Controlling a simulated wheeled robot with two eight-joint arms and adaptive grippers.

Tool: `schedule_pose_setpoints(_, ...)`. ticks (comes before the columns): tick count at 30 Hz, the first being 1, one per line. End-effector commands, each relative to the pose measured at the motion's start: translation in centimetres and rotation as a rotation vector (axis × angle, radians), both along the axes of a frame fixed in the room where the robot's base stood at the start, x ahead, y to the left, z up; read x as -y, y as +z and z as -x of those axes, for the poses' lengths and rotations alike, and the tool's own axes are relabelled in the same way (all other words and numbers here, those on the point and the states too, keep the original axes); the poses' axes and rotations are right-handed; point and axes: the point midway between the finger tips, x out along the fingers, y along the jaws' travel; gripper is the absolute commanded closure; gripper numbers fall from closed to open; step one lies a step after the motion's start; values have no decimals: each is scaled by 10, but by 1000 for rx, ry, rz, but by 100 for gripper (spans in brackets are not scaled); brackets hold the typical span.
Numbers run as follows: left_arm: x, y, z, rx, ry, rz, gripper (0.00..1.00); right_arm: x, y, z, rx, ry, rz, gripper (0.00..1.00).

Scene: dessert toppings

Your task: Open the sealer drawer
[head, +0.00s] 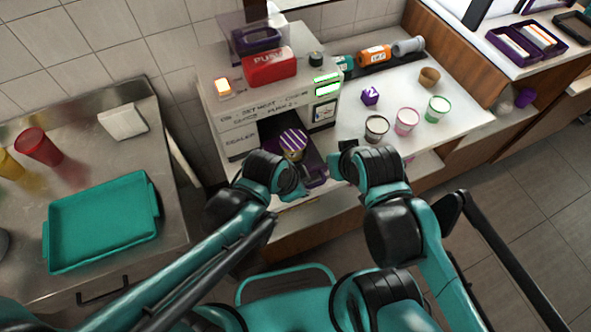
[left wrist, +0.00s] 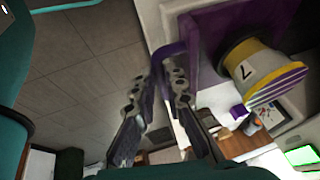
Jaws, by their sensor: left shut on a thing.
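The sealer (head: 240,135) is a white machine on the counter with a red PUSH bar on top. Its purple drawer (head: 315,160) stands out from the front opening, and the drawer also shows in the left wrist view (left wrist: 210,30). A cup with a purple-and-white striped top (head: 293,143) sits in the drawer; the left wrist view shows its yellow and grey side marked 7 (left wrist: 243,68). My left gripper (head: 305,182) is at the drawer front, with its fingers shut on the purple handle (left wrist: 165,52). My right gripper (head: 343,155) is apart, right of the drawer; its fingers are largely hidden.
Several cups, including a pink one (head: 406,121) and a green one (head: 437,108), stand on the counter to the right. A teal tray (head: 100,222) lies on the left steel table.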

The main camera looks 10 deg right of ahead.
Motion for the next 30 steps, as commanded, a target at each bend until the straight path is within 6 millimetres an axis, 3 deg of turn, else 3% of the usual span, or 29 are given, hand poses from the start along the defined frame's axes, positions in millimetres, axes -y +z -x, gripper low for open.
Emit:
schedule_pose_setpoints(6, 2, 0, 11, 0, 0, 0, 100, 0, 2, 0, 0, 0, 0, 100)
schedule_pose_setpoints(16, 2, 0, 12, 0, 0, 0, 100, 0, 2, 0, 0, 0, 0, 100)
schedule_pose_setpoints(17, 2, 0, 12, 0, 0, 0, 83, 0, 2, 0, 0, 0, 0, 100)
schedule_pose_setpoints(19, 2, 0, 12, 0, 0, 0, 67, 0, 2, 0, 0, 0, 0, 100)
schedule_pose_setpoints(30, 1, 2, 12, 0, 0, 0, 67, 0, 2, 0, 0, 0, 0, 100)
